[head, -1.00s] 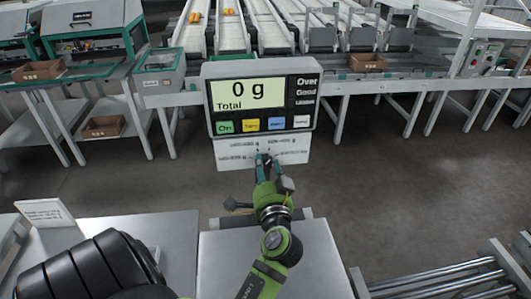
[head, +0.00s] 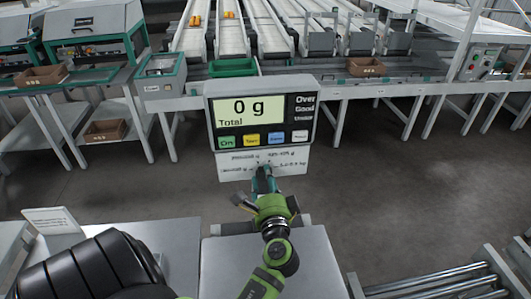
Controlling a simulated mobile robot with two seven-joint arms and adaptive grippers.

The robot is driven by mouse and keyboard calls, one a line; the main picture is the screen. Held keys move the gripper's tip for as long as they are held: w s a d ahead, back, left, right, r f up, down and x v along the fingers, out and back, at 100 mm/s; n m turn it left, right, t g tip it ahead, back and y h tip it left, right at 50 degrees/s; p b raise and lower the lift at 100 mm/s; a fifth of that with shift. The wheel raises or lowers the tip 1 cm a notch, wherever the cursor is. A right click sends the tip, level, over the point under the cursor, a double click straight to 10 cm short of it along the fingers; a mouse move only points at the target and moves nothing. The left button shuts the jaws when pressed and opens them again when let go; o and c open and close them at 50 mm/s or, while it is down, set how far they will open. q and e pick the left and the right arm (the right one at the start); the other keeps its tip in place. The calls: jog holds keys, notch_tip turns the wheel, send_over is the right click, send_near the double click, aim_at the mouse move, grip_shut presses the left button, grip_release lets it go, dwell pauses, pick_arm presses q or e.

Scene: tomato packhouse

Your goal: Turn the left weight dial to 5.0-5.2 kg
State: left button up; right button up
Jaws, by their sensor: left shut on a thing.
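A scale display (head: 261,113) reads "0 g Total", with several coloured buttons along its bottom. A white label plate (head: 232,167) hangs below it with small printed weight ranges, mostly too small to read; the lower right one looks like "5.0-5.2 kg". My left gripper (head: 264,175) reaches up to the middle of this plate. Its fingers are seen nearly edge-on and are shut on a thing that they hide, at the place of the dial. The dial and its pointer cannot be made out. My right gripper is not in view.
A grey bench top (head: 318,262) lies below my left arm. A small white sign (head: 52,220) stands at the left. A roller conveyor (head: 440,281) is at the lower right. Sorting lanes (head: 230,38) with tomatoes and a green tray (head: 232,67) are behind the display.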

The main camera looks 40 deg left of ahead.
pick_arm(q)
jog(key=shift+w+r, duration=0.15)
jog(key=shift+r, duration=0.15)
jog(key=o, duration=1)
jog(key=shift+o, duration=0.7)
jog(key=shift+f, duration=0.25)
